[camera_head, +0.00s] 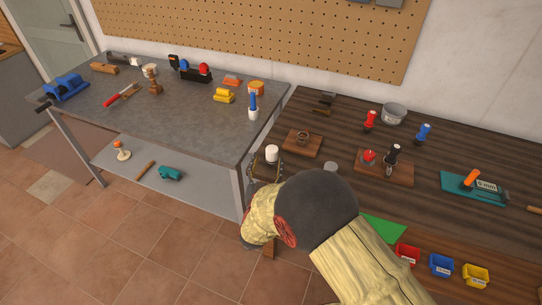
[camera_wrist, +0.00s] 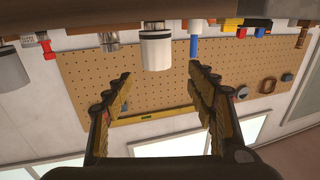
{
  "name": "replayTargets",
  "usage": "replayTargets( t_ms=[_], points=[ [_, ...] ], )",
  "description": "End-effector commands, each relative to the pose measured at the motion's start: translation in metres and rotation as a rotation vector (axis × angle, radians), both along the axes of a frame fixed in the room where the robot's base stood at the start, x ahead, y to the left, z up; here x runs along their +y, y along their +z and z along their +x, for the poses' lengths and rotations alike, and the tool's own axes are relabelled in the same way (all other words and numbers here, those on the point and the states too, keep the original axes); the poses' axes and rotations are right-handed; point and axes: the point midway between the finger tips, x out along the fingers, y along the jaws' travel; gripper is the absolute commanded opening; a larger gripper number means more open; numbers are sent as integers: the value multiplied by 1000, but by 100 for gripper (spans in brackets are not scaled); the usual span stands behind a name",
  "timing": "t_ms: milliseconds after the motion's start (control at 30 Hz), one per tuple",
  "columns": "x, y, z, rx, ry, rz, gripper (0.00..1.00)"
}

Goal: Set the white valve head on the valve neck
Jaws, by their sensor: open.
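The white valve head (camera_head: 271,153) shows as a short white cylinder at the left end of the dark wooden bench. In the upside-down wrist view, the white cylinder (camera_wrist: 156,50) has a grey band at its end and shows beyond the fingertips, near the middle line between them. My gripper (camera_wrist: 160,78) is open, with nothing between its fingers. In the head view my gripper (camera_head: 265,167) is beside the valve head, partly hidden by my arm. A brown block with a metal ring (camera_head: 303,138) lies behind and right; I cannot tell whether this is the valve neck.
A board with a red knob and dark handle (camera_head: 385,166) stands to the right. A red-topped part (camera_head: 370,119), grey pot (camera_head: 394,113) and blue-topped bottle (camera_head: 253,106) are nearby. Coloured bins (camera_head: 441,266) line the front edge. A grey metal table (camera_head: 130,115) adjoins on the left.

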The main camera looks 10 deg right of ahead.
Motion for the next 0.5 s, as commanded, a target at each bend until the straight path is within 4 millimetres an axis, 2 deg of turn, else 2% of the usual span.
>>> replayTargets(
  t_ms=[367,500],
  points=[
    [-18,-6,34,-4,-5,-1,57],
    [-29,-12,51,-3,-4,0,57]
  ],
)
